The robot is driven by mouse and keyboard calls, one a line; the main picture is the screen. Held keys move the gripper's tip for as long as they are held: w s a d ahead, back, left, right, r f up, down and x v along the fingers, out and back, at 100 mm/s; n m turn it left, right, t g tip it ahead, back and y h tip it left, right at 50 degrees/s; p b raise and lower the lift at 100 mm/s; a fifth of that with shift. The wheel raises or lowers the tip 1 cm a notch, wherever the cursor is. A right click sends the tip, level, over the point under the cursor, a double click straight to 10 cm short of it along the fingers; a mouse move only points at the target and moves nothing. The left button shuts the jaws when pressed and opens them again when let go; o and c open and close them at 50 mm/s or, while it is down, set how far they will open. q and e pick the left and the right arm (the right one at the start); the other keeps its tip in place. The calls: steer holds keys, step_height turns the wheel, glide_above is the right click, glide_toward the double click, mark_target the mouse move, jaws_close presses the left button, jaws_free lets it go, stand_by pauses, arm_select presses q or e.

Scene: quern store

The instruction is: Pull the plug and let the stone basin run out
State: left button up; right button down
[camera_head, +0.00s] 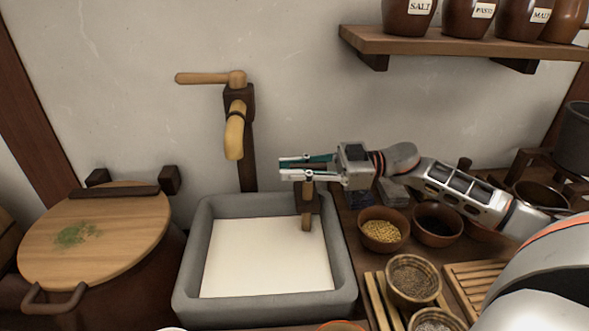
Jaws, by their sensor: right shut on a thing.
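The grey stone basin (193,262) stands in the middle of the counter. A smooth cream-white surface (265,262), apparently liquid, fills it. My right gripper (290,168) reaches in from the right over the basin's back right corner. It is shut on the top of an upright wooden plug handle (306,212), whose lower end shows against the pale surface. A dark wooden piece stands close around the handle at the rim. The fingers cover part of the handle's top, and the drain itself is hidden. My left gripper is not in view.
A wooden tap (235,130) with a long lever hangs behind the basin. Left is a round lidded tub (110,230). Right are bowls of grain (383,230) and spice (412,275), and slatted boards. A shelf (440,43) of labelled jars is above.

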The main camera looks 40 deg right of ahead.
step_height(320, 180, up, 4)
steer(key=shift+r+p, duration=0.15)
steer(key=shift+p, duration=0.5)
steer(key=shift+f, duration=0.2)
steer(key=c, duration=1.9)
jaws_free()
steer(key=shift+f, duration=0.2)
steer(key=shift+s+d, duration=0.3)
steer(key=shift+d, duration=0.25)
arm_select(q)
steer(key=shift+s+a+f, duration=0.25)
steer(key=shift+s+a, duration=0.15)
arm_select(e)
steer(key=v, duration=1)
steer(key=shift+s+d, duration=0.25)
steer(key=shift+d, duration=0.05)
